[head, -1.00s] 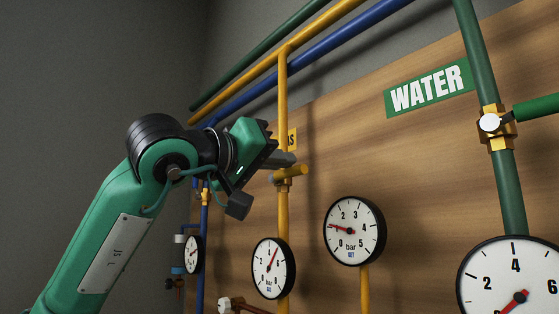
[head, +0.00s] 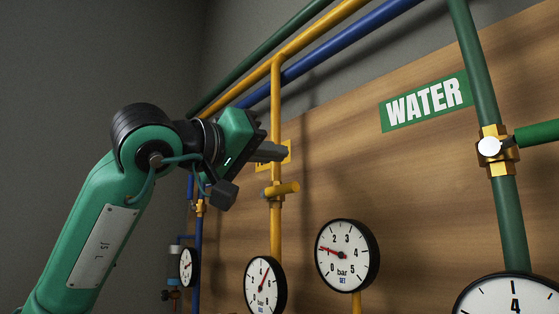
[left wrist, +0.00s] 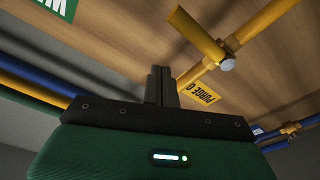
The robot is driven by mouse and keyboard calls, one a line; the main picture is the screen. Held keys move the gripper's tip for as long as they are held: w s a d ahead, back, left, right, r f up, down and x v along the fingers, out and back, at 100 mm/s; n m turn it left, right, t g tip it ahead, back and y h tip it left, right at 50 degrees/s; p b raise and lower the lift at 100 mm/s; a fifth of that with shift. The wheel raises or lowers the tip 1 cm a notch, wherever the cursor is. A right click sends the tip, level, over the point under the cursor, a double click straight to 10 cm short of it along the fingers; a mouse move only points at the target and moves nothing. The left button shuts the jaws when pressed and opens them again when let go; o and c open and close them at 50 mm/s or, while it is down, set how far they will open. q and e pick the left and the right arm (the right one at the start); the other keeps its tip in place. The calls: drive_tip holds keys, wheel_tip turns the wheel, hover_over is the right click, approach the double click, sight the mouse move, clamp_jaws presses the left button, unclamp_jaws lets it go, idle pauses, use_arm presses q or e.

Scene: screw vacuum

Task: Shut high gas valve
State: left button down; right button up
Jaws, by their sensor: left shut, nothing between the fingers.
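The yellow valve handle (head: 284,188) sits on the vertical yellow gas pipe (head: 276,225), and juts to the right across it. In the left wrist view the yellow handle (left wrist: 196,34) lies roughly at right angles to the yellow pipe (left wrist: 265,22). My left gripper (head: 272,152) is shut and empty, in front of the pipe and above the handle, apart from it. Its closed fingers (left wrist: 161,86) also show in the left wrist view, left of the handle. The gripper partly hides a yellow sign (head: 289,155). My right gripper is not in view.
Pressure gauges (head: 347,255) and (head: 265,285) hang below the valve. A green pipe with a white-capped valve (head: 490,147) stands at the right, by the WATER sign (head: 425,101). Yellow, blue and green pipes run overhead.

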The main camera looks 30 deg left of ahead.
use_arm(q)
drive_tip(key=b+v, duration=0.3)
drive_tip(key=v, duration=0.6)
drive_tip(key=shift+w+a, duration=0.15)
drive_tip(key=shift+a, duration=0.2)
drive_tip(key=shift+a+f, duration=0.1)
